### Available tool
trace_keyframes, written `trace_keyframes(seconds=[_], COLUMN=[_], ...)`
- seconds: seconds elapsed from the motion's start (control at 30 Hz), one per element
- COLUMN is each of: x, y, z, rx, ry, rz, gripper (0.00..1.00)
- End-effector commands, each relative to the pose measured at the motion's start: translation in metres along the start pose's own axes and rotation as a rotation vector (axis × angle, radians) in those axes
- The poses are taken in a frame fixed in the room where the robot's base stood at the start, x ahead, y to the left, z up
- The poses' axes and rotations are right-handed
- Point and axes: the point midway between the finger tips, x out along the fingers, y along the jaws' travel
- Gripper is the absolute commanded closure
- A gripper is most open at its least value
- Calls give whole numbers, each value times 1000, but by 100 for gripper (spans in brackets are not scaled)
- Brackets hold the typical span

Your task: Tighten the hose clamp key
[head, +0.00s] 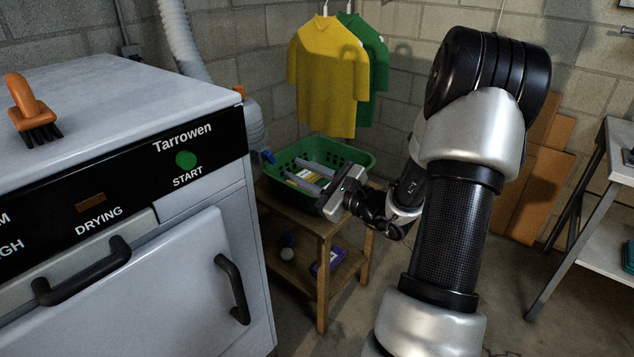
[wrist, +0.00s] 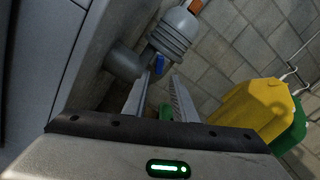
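The grey ribbed hose fitting (wrist: 170,38) is at the top of the wrist view, joined to a grey pipe. A small blue piece (wrist: 159,65) shows under it, just past my fingertips. The blue piece (head: 268,157) also shows in the head view beside the machine. A small orange piece (wrist: 195,6) is at the fitting's upper end. I cannot tell for sure whether the blue or orange piece is the clamp key. My gripper (wrist: 160,77) is open, with nothing between its fingers. In the head view, my gripper (head: 298,169) reaches left over the green basket, towards the fitting.
The white machine (head: 190,255) fills the left side, with an orange brush (head: 30,108) on top. A green basket (head: 357,154) stands on a wooden table (head: 324,232). Yellow (head: 330,75) and green (head: 372,60) shirts hang behind. A metal table (head: 600,215) is at the right.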

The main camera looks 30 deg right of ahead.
Motion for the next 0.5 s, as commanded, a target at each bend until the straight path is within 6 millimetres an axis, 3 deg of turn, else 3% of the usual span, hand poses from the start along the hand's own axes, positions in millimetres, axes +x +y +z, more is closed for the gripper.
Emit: trace_keyframes(seconds=[0.5], x=[62], y=[1], z=[0], rx=[-2], ry=[0], rz=[3], gripper=[75])
